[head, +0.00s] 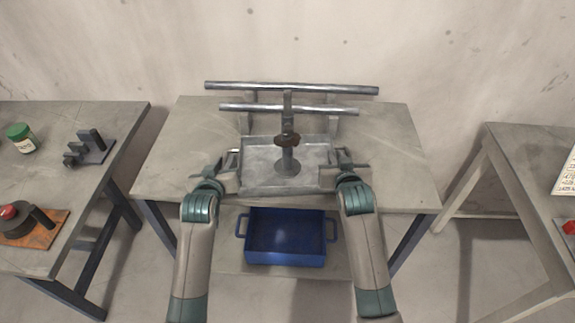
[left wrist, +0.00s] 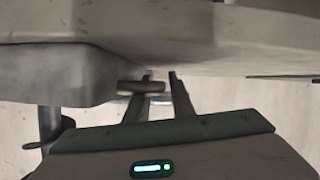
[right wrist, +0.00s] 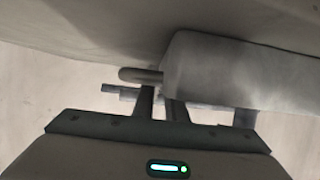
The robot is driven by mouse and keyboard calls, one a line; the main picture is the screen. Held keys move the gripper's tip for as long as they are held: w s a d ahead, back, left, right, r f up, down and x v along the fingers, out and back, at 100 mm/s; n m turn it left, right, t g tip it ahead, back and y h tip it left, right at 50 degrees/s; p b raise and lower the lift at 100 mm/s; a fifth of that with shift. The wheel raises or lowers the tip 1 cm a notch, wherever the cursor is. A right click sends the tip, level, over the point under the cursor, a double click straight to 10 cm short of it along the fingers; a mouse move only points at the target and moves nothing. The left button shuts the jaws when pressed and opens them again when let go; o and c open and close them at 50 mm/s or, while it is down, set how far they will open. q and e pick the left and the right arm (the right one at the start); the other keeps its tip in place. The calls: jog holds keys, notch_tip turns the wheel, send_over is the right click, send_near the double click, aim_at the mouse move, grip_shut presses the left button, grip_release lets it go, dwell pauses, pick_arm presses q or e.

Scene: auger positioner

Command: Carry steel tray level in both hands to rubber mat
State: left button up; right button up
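The steel tray (head: 262,184) is a shallow grey rectangle flat on the middle table, near its front edge. A dark upright post (head: 287,152) with a round base stands over its middle. My left gripper (head: 232,166) is at the tray's left side; in the left wrist view a gap shows between its fingers (left wrist: 160,92) by the tray's handle (left wrist: 141,87). My right gripper (head: 345,161) is at the right side; in the right wrist view its fingers (right wrist: 161,103) are close to the right handle (right wrist: 140,75), their grip unclear. I cannot identify a rubber mat.
Two long metal bars (head: 300,87) lie raised on supports behind the tray. A blue bin (head: 285,258) with handles stands below the table's front, between my arms. A left table (head: 50,175) holds a green-lidded jar, a bracket and an orange board. Another table (head: 535,160) stands right.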

pick_arm(q)
jog(key=shift+c, duration=0.6)
grip_shut()
dwell(0.8)
jog(key=shift+r, duration=0.15)
